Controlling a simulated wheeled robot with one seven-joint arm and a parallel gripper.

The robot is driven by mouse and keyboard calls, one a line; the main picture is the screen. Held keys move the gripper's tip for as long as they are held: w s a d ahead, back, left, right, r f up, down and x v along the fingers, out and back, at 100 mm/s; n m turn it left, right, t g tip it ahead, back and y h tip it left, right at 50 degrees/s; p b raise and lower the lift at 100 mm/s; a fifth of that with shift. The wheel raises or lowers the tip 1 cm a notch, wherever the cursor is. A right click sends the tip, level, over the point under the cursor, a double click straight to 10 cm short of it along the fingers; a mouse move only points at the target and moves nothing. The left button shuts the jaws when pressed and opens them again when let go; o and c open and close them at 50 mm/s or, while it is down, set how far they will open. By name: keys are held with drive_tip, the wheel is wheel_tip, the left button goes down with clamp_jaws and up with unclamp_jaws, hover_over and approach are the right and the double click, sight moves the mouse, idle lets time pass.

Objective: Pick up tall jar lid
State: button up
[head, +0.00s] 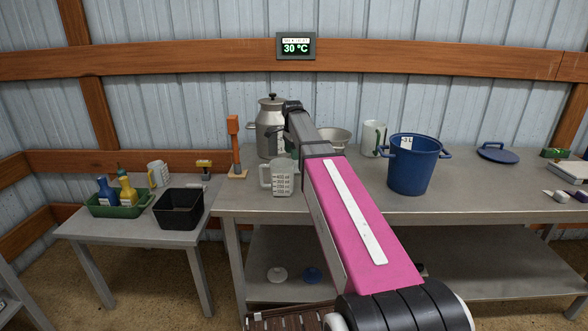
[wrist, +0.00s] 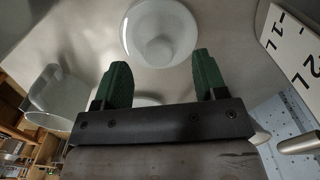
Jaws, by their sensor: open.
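In the wrist view a round white lid-like piece (wrist: 160,32) with a raised middle lies on the grey surface, just beyond my fingertips. I take it for the tall jar lid, but cannot be sure. My gripper (wrist: 160,72) is open, its two green fingers apart with nothing held between them. The white piece is ahead of the gap, apart from both fingers. Another pale edge (wrist: 147,100) shows between the fingers, mostly hidden by the gripper body.
A clear measuring jug (head: 283,179) stands close to my gripper, with a metal can (head: 269,118) behind it. A blue bucket (head: 412,168) and blue lid (head: 497,153) are to the right.

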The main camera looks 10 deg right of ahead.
drive_tip(key=shift+d+f, duration=0.2)
drive_tip(key=shift+f, duration=1)
drive_tip(key=shift+d+f, duration=0.15)
drive_tip(key=shift+f, duration=1)
drive_tip(key=c, duration=1)
drive_tip(key=shift+r, duration=0.15)
wheel_tip(320, 180, up, 10)
drive_tip(key=shift+f, duration=0.1)
